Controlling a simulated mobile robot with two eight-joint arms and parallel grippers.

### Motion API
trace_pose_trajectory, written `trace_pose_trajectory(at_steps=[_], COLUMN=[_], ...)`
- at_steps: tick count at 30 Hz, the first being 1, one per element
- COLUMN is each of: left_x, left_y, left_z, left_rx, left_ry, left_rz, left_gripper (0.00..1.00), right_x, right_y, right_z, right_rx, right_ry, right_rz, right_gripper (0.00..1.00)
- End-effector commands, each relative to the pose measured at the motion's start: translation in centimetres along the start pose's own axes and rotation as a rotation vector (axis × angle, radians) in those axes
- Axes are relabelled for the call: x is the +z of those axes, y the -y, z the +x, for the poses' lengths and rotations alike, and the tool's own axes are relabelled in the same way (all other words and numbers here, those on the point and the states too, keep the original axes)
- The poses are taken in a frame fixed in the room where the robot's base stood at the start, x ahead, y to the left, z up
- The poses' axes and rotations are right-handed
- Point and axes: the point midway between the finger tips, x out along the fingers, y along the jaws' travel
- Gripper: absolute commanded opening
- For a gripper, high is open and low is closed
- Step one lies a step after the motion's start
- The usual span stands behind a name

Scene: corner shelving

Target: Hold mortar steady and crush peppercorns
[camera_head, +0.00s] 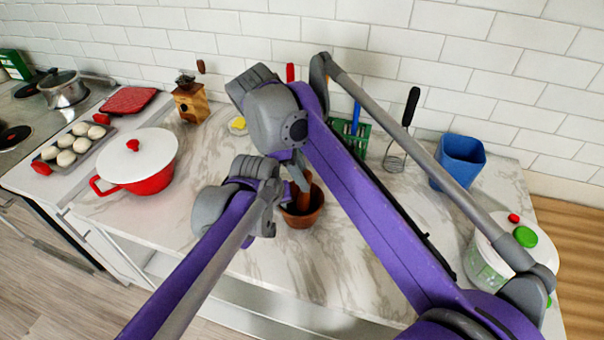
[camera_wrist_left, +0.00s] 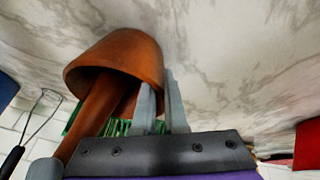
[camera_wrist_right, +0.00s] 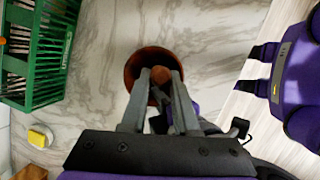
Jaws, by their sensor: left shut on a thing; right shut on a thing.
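The brown mortar (camera_head: 304,218) stands on the marble counter; it also shows in the left wrist view (camera_wrist_left: 125,55) and the right wrist view (camera_wrist_right: 132,68). My left gripper (camera_wrist_left: 162,105) is shut on its rim, at the left side in the head view (camera_head: 284,198). The brown pestle (camera_wrist_left: 92,118) stands tilted in the mortar. My right gripper (camera_wrist_right: 160,80) is shut on the pestle's upper part from above; it also shows in the head view (camera_head: 301,180). The peppercorns cannot be made out, and the mortar's inside is mostly hidden by the pestle and fingers.
A red pot with white lid (camera_head: 140,165) and a tray of buns (camera_head: 70,150) stand left. A wooden grinder (camera_head: 190,102), yellow sponge (camera_wrist_right: 38,137), green rack (camera_wrist_right: 45,60), whisk (camera_head: 396,152) and blue container (camera_head: 460,160) stand behind. A white container (camera_head: 485,265) stands right.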

Motion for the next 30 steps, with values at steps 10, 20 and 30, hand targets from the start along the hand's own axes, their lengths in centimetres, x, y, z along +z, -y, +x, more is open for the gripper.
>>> trace_pose_trajectory(at_steps=[10,20,30], left_x=[-0.3,-0.3,-0.3], left_y=[-0.6,-0.6,-0.7], left_z=[0.0,0.0,0.0], left_rx=[0.006,0.007,0.008], left_ry=[0.003,0.001,0.002], left_rz=[0.004,0.006,0.005], left_gripper=[0.00,0.00,0.00], right_x=[-1.2,-3.1,-3.4], right_y=[0.9,-0.5,-0.7], right_z=[0.1,-0.3,-0.3], right_rx=[-0.016,-0.010,-0.010], right_ry=[-0.015,-0.020,-0.020], right_rz=[-0.014,-0.009,-0.008], right_gripper=[0.00,0.00,0.00])
